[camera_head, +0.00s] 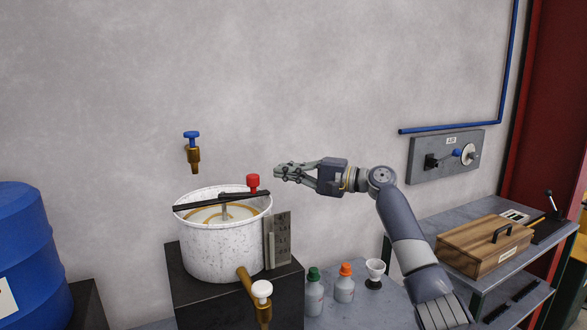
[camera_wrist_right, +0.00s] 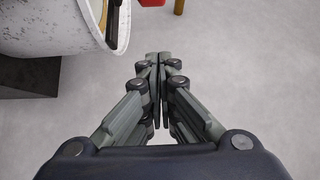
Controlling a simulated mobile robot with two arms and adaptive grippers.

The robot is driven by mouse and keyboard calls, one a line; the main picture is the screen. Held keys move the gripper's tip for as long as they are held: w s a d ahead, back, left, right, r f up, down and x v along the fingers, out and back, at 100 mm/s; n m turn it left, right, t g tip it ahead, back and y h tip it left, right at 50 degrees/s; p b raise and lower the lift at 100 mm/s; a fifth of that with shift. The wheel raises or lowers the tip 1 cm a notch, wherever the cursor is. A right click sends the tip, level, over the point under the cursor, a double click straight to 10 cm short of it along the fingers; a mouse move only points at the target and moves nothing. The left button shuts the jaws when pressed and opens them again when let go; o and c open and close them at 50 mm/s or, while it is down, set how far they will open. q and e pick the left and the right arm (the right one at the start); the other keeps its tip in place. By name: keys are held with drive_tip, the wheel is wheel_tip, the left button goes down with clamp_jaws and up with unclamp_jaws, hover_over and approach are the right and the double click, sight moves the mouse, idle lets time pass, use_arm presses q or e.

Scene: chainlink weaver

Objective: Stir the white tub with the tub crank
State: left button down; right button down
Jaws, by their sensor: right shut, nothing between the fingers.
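The white tub (camera_head: 222,248) stands upright on a dark block in the head view, with a dark bar across its rim and an orange-brown ring and centre post inside. The tub crank's red knob (camera_head: 253,183) stands at the right end of the bar. My right gripper (camera_head: 279,171) is shut and empty, to the right of the red knob and slightly above it, apart from it. In the right wrist view my right gripper (camera_wrist_right: 155,60) has its fingertips together; the tub's rim (camera_wrist_right: 112,40) is at upper left and the red knob (camera_wrist_right: 152,2) at the top edge. My left gripper is not in view.
A brass tap with a white handle (camera_head: 262,290) juts from the tub's front. A blue-handled tap (camera_head: 192,145) is on the wall above. A blue barrel (camera_head: 30,255) is left.

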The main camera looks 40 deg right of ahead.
drive_tip(key=w+a+p, duration=0.2)
drive_tip(key=a+p, duration=0.1)
drive_tip(key=a, duration=0.1)
drive_tip(key=shift+w+a, duration=0.1)
drive_tip(key=shift+w, duration=0.3)
drive_tip(key=shift+s+a, duration=0.3)
drive_tip(key=shift+s, duration=0.2)
drive_tip(key=shift+s+a+f+p, duration=0.1)
drive_tip(key=shift+a+p, duration=0.1)
drive_tip(key=shift+p, duration=0.1)
drive_tip(key=shift+d, duration=0.15)
